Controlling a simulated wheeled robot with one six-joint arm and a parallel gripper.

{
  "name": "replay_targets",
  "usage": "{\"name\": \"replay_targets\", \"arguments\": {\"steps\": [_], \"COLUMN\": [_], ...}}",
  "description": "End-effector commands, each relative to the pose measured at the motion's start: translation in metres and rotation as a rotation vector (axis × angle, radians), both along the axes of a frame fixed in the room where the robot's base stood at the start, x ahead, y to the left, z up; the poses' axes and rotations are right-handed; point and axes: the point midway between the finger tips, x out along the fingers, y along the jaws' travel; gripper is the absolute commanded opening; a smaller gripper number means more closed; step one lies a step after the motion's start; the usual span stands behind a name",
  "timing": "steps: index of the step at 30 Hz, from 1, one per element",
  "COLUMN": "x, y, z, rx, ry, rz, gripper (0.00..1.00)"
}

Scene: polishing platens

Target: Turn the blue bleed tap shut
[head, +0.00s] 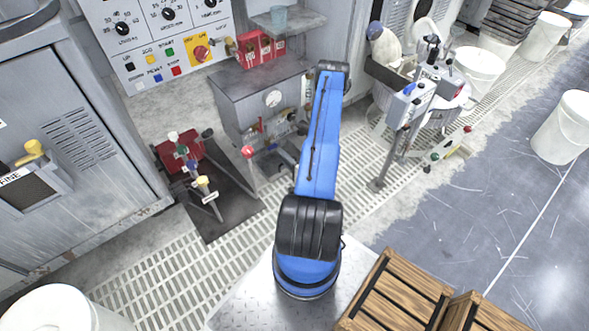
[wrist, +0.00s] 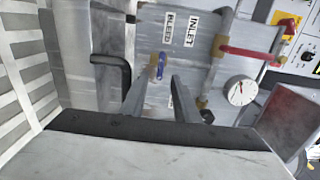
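The blue bleed tap (wrist: 162,68) shows in the wrist view as a small blue handle beside a brass fitting, next to a white label reading BLEED (wrist: 168,23). My gripper (wrist: 157,90) is open. Its two grey fingers point toward the panel, and the tap appears between and just beyond their tips. I see no contact, and the exact distance is hard to tell. In the head view I cannot clearly make out the tap or my gripper; my blue arm covers part of that area.
A red lever (wrist: 250,53) by the INLET label (wrist: 192,30), pipes and a gauge (wrist: 240,91) sit to the right of the tap. A black bent bar (wrist: 112,61) is to its left. A red valve stand (head: 181,147) stands left of the grey cabinet (head: 240,93).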

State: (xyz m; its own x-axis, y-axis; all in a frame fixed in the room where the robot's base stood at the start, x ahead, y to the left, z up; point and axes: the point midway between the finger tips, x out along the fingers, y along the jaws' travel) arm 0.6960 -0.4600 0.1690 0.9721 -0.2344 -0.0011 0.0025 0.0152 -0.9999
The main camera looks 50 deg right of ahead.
Motion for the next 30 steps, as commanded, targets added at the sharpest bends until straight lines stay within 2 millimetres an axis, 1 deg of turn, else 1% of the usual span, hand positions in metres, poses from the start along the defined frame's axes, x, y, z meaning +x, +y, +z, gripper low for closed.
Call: {"name": "replay_targets", "arguments": {"steps": [1, 6, 15, 21, 30], "x": [-0.009, -0.034, -0.071, -0.084, -0.088], "y": [0.001, 0.008, 0.016, 0.020, 0.021], "z": [0.000, -0.001, 0.000, -0.001, 0.000], "rx": [0.003, 0.003, 0.002, 0.002, 0.000], "ry": [0.000, 0.000, 0.001, 0.001, 0.000], "rz": [-0.004, -0.004, -0.003, -0.002, 0.000], "gripper": [0.28, 0.28, 0.28, 0.28, 0.28]}}
